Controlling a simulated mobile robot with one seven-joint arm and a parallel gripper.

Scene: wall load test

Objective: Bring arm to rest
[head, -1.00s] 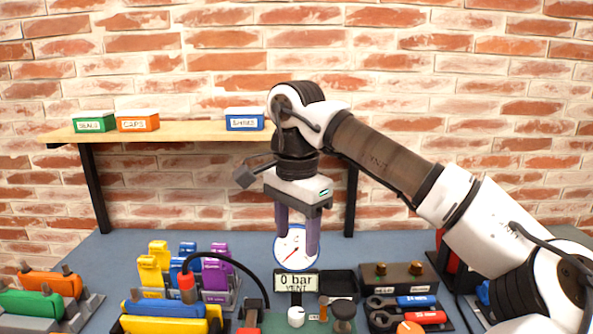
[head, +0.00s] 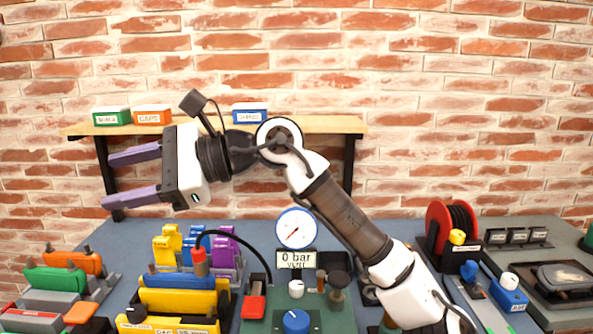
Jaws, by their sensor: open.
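My gripper (head: 134,176) is in the head view at left of centre, raised above the bench and in front of the wall shelf (head: 310,124). Its two purple fingers point left and are spread apart, with nothing between them. My arm rises from the lower right, bends at the top near the shelf, and runs left to the gripper. The fingers look clear of the bench (head: 380,232) and its contents. How far they are from the shelf in depth I cannot tell.
Green (head: 111,116), orange (head: 152,115) and blue (head: 250,113) boxes stand on the shelf. A red reel (head: 438,226) stands at right.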

